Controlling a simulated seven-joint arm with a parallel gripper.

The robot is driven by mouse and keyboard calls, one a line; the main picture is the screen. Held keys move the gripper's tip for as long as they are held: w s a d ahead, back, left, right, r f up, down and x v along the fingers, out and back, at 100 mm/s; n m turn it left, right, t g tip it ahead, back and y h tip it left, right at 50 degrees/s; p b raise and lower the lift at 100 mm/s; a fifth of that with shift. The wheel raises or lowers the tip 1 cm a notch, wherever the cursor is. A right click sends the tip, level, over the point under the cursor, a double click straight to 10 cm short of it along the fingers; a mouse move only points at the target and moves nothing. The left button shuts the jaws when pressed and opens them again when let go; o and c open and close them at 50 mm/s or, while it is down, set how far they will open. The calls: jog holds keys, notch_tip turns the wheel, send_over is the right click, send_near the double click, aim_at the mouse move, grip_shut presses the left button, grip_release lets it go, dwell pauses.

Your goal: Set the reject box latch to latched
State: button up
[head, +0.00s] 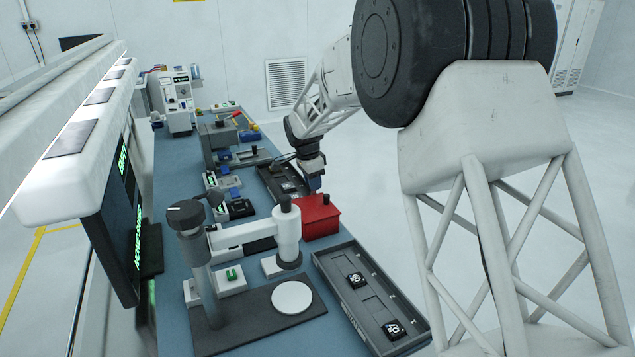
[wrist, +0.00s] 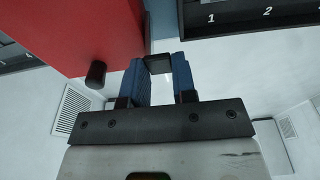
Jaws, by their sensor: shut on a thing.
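The red reject box (head: 318,217) stands on the blue bench beside the long grey tray, with a dark knob on its top. In the wrist view the red box (wrist: 75,30) fills the upper left, and a black knob (wrist: 96,73) stands out from it. My gripper (head: 312,182) is just behind the box in the head view. In the wrist view its blue fingers (wrist: 159,70) are shut on a small black block (wrist: 159,62) beside the box's edge. The block looks like the latch handle; its joint to the box and its setting cannot be made out.
A long grey tray (head: 344,263) with two small black parts lies in front of the box. A microscope-like stand (head: 254,234) is to its left. A dark tray (wrist: 250,14) marked 1 and 2 is close by in the wrist view.

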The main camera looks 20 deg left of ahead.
jog(key=shift+s+a+t+h, duration=0.45)
jog(key=shift+t+h, duration=0.25)
jog(key=o, duration=0.9)
jog(key=shift+r, duration=0.15)
jog(key=shift+v, duration=3.8)
